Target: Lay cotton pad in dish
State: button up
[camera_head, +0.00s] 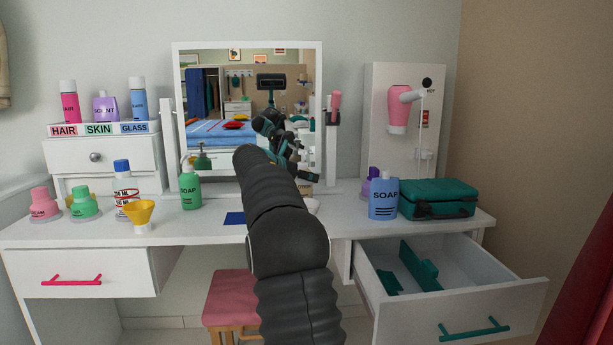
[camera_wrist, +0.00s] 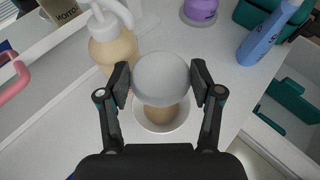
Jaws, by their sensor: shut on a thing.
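The white round cotton pad (camera_wrist: 162,76) is between the two fingers of my gripper (camera_wrist: 163,84) in the wrist view. The fingers are shut on its left and right sides. The white dish (camera_wrist: 150,127) shows just below the pad in the picture, with a tan patch inside. The pad overlaps the dish's far part in this view; I cannot tell the height between them. In the head view a bit of the white dish (camera_head: 313,205) shows right of my arm, which hides the pad and the fingers.
A tan pump bottle (camera_wrist: 112,45) stands close left of the pad. The right drawer (camera_head: 450,305) is open. A mirror (camera_head: 220,100) stands behind.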

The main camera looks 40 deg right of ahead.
jog(key=shift+f+b, duration=0.5)
jog(key=shift+f, duration=2.15)
notch_tip(320, 180, down, 2)
jog(key=shift+b, duration=1.25)
jog(key=o, duration=0.8)
jog(key=shift+o, duration=0.7)
jog(key=shift+a+r, duration=0.1)
